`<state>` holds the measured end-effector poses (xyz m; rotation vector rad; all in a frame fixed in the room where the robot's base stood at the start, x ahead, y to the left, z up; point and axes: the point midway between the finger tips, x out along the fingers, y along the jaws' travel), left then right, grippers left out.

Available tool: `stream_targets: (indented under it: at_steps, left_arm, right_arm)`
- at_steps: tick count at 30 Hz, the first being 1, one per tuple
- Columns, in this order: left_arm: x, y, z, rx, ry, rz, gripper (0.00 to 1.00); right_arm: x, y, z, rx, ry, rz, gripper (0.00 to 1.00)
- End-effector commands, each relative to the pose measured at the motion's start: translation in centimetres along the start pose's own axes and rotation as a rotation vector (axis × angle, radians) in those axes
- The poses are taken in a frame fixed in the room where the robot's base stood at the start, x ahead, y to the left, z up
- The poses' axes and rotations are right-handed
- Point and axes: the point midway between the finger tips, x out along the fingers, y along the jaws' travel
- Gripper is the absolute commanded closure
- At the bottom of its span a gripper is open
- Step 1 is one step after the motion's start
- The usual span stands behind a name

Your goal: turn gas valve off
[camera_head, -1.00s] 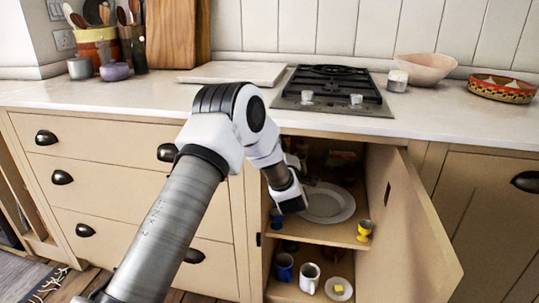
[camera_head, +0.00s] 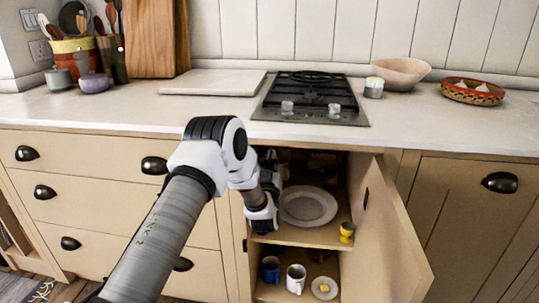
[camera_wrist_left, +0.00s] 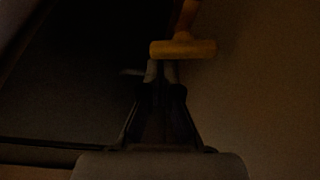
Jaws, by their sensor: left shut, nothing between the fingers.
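The gas valve handle (camera_wrist_left: 183,48) is a dim orange T-shape in the left wrist view. Its bar lies across the picture and its stem runs up out of the top. My left gripper (camera_wrist_left: 161,70) is shut and empty, its fingertips at the left half of the bar's lower edge. I cannot tell whether they touch it. In the head view my left gripper (camera_head: 264,222) is inside the open cabinet, left of a white plate (camera_head: 308,206). The valve cannot be made out there. My right gripper is not in view.
The cabinet door (camera_head: 386,240) stands open on the right. A yellow egg cup (camera_head: 347,232) is on the plate's shelf. A blue mug (camera_head: 270,268), a white mug (camera_head: 296,278) and a small dish (camera_head: 324,288) stand below. A gas hob (camera_head: 312,97) is above.

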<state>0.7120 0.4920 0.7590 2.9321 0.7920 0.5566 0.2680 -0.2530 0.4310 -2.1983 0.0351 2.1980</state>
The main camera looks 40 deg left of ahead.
Motion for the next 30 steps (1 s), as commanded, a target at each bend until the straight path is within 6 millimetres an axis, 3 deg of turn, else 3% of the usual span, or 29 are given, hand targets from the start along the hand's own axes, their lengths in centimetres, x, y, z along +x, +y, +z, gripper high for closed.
stream_targets:
  at_steps: [30]
  left_arm:
    - [-0.23,0.21,0.67,0.039,-0.003,0.013,1.00]
  right_arm:
    - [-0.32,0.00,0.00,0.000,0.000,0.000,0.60]
